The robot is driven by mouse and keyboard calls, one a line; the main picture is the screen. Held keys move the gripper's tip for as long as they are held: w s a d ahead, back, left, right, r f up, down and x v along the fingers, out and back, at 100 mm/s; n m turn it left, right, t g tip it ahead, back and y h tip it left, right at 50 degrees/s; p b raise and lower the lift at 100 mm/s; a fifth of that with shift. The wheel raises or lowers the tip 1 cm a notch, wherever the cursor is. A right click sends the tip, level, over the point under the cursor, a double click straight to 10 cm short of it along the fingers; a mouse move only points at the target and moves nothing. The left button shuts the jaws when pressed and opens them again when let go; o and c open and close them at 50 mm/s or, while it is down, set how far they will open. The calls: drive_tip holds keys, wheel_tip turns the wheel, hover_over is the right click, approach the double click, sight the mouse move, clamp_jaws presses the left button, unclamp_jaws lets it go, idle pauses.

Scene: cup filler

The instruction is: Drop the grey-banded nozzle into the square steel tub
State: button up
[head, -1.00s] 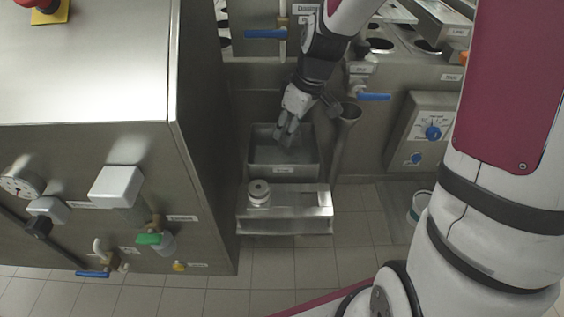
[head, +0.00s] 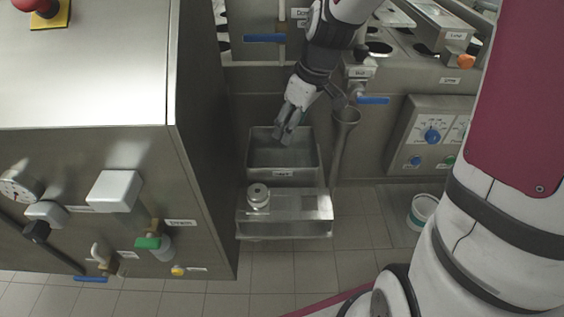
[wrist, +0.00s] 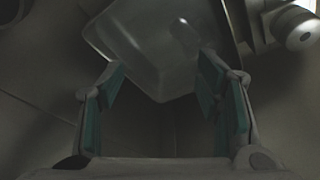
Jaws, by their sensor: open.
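The square steel tub (head: 283,174) stands on the far side of a low steel stand, with a label on its front. My gripper (head: 284,135) is over the tub, pointing down, with its fingers apart. In the wrist view my gripper (wrist: 160,95) is open with nothing between its green-lined pads, and the tub (wrist: 150,80) lies beyond the fingertips. A faint pale shape shows inside the tub there; I cannot tell whether it is an object or a reflection.
The low steel stand (head: 300,228) is in front of the tub. A funnel-topped pipe (head: 345,118) rises close to the tub's right. A big steel cabinet (head: 90,190) bounds the left side. A white bucket (head: 421,210) stands on the floor to the right.

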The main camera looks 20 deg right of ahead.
drive_tip(key=v, duration=0.8)
drive_tip(key=shift+r, duration=0.35)
drive_tip(key=shift+s+d, duration=0.1)
drive_tip(key=shift+d, duration=0.05)
drive_tip(key=s+a+r+m+g+h, duration=0.2)
drive_tip(key=s+m, duration=0.6)
drive_tip(key=s, duration=2.1)
wheel_tip(320, 180, up, 19)
drive_tip(key=t+p, duration=0.3)
drive_tip(key=p, duration=1.3)
drive_tip(key=shift+s+t+p, duration=0.25)
drive_tip(key=shift+t+p, duration=0.1)
drive_tip(key=shift+t, duration=0.05)
